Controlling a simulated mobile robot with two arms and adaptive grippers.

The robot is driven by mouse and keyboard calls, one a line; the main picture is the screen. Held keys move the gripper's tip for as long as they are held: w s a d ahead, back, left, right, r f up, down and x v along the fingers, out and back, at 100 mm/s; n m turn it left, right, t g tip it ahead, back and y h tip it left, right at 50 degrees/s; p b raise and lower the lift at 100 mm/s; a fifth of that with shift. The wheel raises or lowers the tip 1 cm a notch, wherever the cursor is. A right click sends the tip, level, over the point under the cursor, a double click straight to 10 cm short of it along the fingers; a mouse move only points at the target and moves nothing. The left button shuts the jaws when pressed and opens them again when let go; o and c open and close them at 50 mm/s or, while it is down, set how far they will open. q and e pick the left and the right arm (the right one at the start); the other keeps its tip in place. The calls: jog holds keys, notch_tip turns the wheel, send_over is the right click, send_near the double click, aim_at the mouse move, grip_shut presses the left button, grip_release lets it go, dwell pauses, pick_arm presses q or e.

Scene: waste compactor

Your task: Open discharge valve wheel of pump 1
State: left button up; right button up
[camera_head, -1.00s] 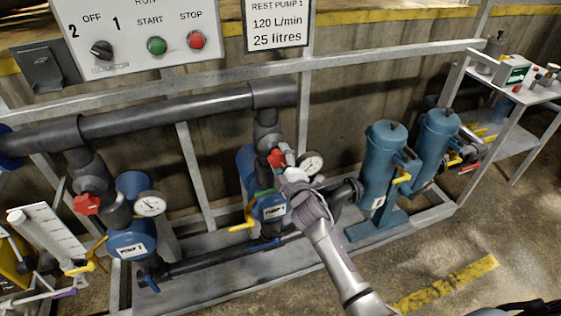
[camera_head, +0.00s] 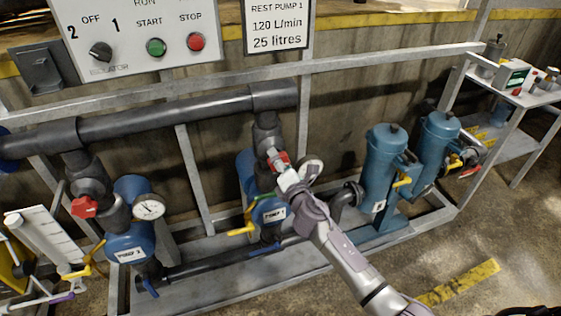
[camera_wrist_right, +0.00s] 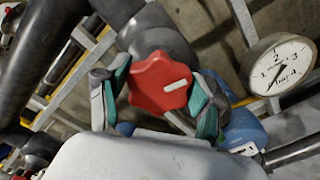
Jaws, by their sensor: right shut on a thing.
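The red discharge valve wheel of pump 1 (camera_head: 281,158) sits on the dark vertical pipe above the blue pump labelled PUMP 1 (camera_head: 274,214). My right gripper (camera_head: 279,165) reaches it from the lower right and partly hides it. In the right wrist view the red wheel (camera_wrist_right: 160,82), with a white mark on its face, is between the two teal-padded fingers of my right gripper (camera_wrist_right: 162,90). The fingers are shut on its rim. My left gripper is in neither view.
A pressure gauge (camera_wrist_right: 282,64) is close to the right of the wheel. A yellow-handled valve (camera_head: 240,231) is beside pump 1. Another red wheel (camera_head: 84,207) is on the left pump. Blue filter housings (camera_head: 384,165) stand at right. A grey frame rail (camera_head: 350,62) crosses above.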

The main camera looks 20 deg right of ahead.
jog(key=shift+n, duration=1.2)
jog(key=o, duration=1.1)
jog(key=shift+o, duration=0.2)
jog(key=s, duration=1.2)
jog(key=shift+d, duration=0.2)
